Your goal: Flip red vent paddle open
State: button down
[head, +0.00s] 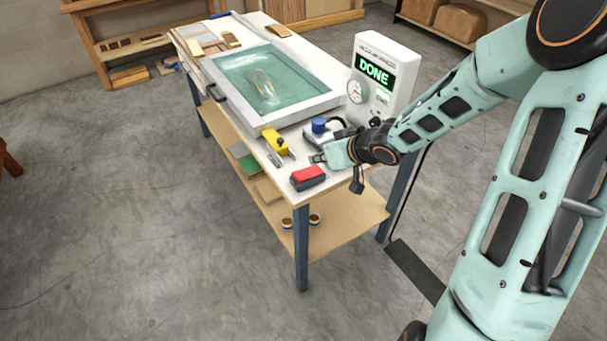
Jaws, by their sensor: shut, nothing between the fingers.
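The red vent paddle (308,173) appears as a red block on a dark base at the front corner of the white table. I cannot tell its exact tilt at this size. My gripper (318,158) is shut and empty. It is low over the table, just behind and slightly right of the paddle. I cannot tell whether its fingertips touch the paddle or the tabletop.
A white box (399,64) reading "DONE" stands at the right, close to my arm. A blue knob (319,125) and a yellow tool (275,141) sit near my gripper. The framed teal membrane (240,72) fills the table's middle. Open floor lies left.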

jog(key=b, duration=0.2)
send_over(299, 175)
jog(key=s+d, duration=0.1)
jog(key=d, duration=0.1)
notch_tip(299, 175, down, 5)
jog(key=shift+s+a+f, duration=0.1)
jog(key=shift+a, duration=0.05)
notch_tip(299, 175, down, 2)
jog(key=shift+a+f+b, duration=0.15)
jog(key=shift+b, duration=0.4)
jog(key=shift+s+f, duration=0.1)
jog(key=shift+f, duration=0.55)
jog(key=shift+f+b, duration=0.1)
jog(key=shift+b, duration=0.2)
jog(key=f+b, duration=0.1)
jog(key=b, duration=0.2)
jog(key=shift+a+h, duration=0.15)
jog(key=shift+h, duration=0.15)
jog(key=shift+r, duration=0.2)
jog(key=shift+r+p, duration=0.85)
jog(key=shift+r, duration=0.05)
